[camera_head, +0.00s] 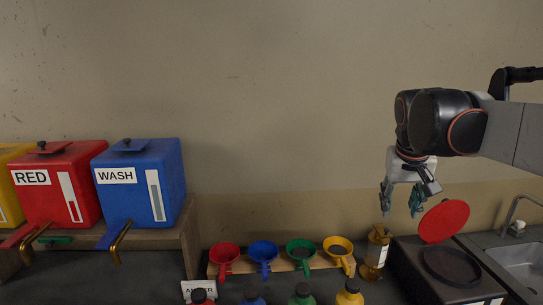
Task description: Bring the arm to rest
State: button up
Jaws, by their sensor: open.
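My gripper (402,212) hangs from my arm at the right, pointing down with its fingers apart and nothing seen between them. It is in front of the wall, above an amber bottle (375,255) and left of a round red lid (444,221). The lid stands tilted up at a dark round opening (452,266) on a dark box. In this view I cannot tell how far the fingertips are from the bottle or the lid.
A red drum (62,185) and a blue drum (140,184) with taps stand on a shelf at left, beside a partly seen yellow one. Several coloured funnels (263,252) sit in a wooden rack, with bottle tops in front. A sink (522,264) is at far right.

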jog(key=s+a+f+n+t+y+b, duration=0.1)
jog(key=s+a+f, duration=0.3)
jog(key=s+f, duration=0.5)
jog(key=s+a+f+n+t+y+b, duration=0.1)
jog(key=s+a+f+b, duration=0.3)
jog(key=s+f, duration=0.5)
jog(key=shift+s+a+f+t, duration=0.35)
jog(key=shift+s+a+t, duration=0.35)
jog(key=shift+s, duration=0.5)
